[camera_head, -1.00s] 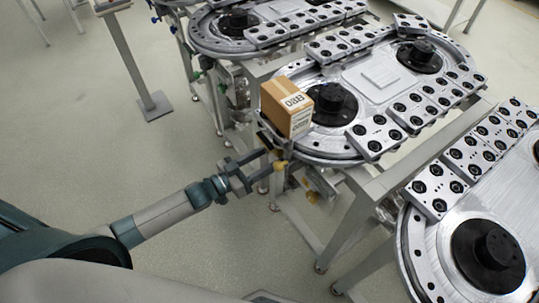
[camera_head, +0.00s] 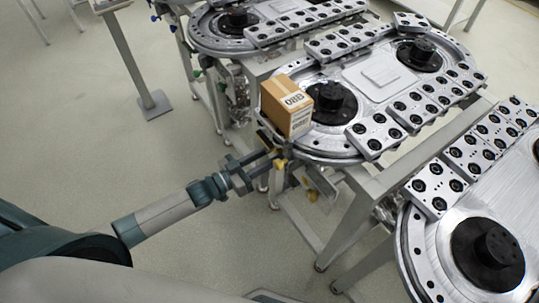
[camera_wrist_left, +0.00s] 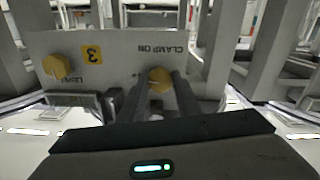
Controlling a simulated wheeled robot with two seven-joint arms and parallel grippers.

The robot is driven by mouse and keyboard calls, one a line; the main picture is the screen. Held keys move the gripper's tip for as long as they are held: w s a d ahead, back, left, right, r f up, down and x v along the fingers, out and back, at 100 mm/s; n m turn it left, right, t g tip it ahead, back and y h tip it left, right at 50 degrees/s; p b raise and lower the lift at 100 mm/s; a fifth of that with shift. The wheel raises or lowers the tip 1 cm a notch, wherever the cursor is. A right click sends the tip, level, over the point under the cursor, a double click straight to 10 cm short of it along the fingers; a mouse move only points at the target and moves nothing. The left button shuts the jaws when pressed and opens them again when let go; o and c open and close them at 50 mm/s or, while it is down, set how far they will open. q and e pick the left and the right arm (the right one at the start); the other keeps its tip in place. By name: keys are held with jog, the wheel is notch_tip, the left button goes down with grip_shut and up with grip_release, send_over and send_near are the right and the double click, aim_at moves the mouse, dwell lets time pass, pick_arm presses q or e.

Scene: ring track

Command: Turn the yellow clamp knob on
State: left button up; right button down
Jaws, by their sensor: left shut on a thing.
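The yellow clamp knob (camera_wrist_left: 160,78) sits on a grey panel (camera_wrist_left: 120,58) under the printed words "CLAMP ON" in the left wrist view. My left gripper (camera_wrist_left: 163,92) is shut on this knob, with one dark finger on each side of it. In the head view my left gripper (camera_head: 262,160) reaches from the left to the near end of the middle ring track (camera_head: 318,153). The knob is mostly hidden there by the fingers. My right gripper is not in view.
A cardboard box (camera_head: 287,105) stands on the track's edge above the gripper. Open floor (camera_head: 190,130) lies to the left.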

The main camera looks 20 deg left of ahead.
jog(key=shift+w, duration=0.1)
pick_arm(q)
jog(key=m, duration=0.5)
jog(key=shift+m, duration=0.9)
jog(key=m+b, duration=0.1)
jog(key=m, duration=0.1)
jog(key=shift+m, duration=1.8)
jog(key=m+b, duration=0.1)
jog(key=m, duration=0.2)
jog(key=shift+a, duration=0.1)
jog(key=shift+m+b, duration=0.3)
jog(key=shift+m, duration=0.8)
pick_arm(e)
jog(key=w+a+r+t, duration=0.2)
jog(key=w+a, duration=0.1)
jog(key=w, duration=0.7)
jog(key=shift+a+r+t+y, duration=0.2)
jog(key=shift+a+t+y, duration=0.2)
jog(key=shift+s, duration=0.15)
